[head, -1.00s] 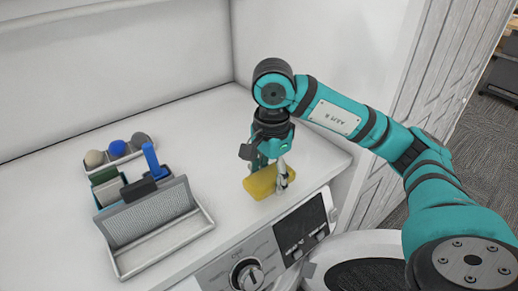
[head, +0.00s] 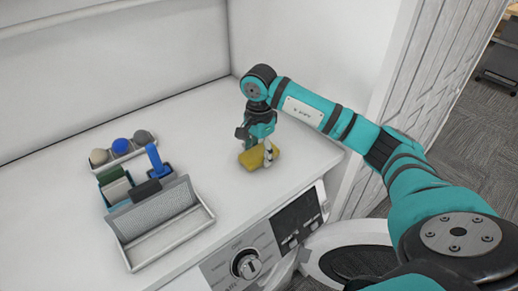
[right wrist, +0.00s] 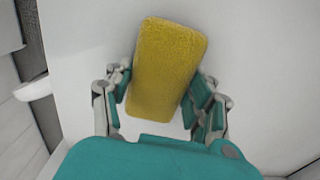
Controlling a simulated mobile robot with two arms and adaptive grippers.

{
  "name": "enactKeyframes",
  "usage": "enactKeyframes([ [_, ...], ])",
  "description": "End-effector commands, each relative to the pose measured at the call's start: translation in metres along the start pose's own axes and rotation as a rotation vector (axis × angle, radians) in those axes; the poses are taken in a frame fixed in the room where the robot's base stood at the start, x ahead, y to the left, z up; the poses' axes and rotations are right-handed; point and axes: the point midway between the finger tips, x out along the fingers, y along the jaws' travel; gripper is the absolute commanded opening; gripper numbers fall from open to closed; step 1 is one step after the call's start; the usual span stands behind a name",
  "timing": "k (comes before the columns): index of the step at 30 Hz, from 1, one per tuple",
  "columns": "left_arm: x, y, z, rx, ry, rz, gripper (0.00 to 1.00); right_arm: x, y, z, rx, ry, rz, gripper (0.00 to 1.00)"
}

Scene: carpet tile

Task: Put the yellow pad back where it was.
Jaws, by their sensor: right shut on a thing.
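The yellow pad (head: 260,158) is a soft, rounded block. My right gripper (head: 257,153) is shut on it, just above or at the white top of the washing machine; I cannot tell whether the pad touches it. In the right wrist view the pad (right wrist: 168,65) sits tilted between the two fingers. To the left stands a grey caddy (head: 207,222) with a mesh panel. It holds a green pad (head: 109,174), a pale pad (head: 117,191) and a blue-handled brush (head: 153,158). My left gripper is not in view.
A small holder with a beige ball (head: 98,157), a blue ball (head: 120,146) and a grey ball (head: 142,137) stands behind the caddy. The white top (head: 215,115) is clear between caddy and gripper. Walls bound the back; an open round door (head: 355,255) is at front right.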

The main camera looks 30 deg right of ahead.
Motion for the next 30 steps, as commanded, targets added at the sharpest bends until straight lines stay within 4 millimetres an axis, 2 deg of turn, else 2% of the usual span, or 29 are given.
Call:
enactKeyframes([
  [8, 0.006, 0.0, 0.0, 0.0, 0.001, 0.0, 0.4, 0.005, 0.0, 0.0, 0.0, 0.0, -0.001, 0.3],
  [9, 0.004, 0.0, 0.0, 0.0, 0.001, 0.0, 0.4, 0.003, 0.0, 0.0, 0.0, -0.001, -0.001, 0.61],
  [13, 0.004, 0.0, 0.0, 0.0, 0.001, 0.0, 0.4, 0.003, 0.0, 0.0, 0.0, -0.001, 0.0, 0.78],
  [24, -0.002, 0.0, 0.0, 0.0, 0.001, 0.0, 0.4, -0.003, 0.0, 0.001, 0.0, -0.001, 0.0, 0.79],
  [25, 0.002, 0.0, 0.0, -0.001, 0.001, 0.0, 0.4, -0.004, -0.001, 0.0, 0.0, 0.0, -0.002, 0.79],
  [30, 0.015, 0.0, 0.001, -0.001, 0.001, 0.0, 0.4, -0.032, -0.002, 0.0, 0.001, 0.0, -0.008, 0.79],
])
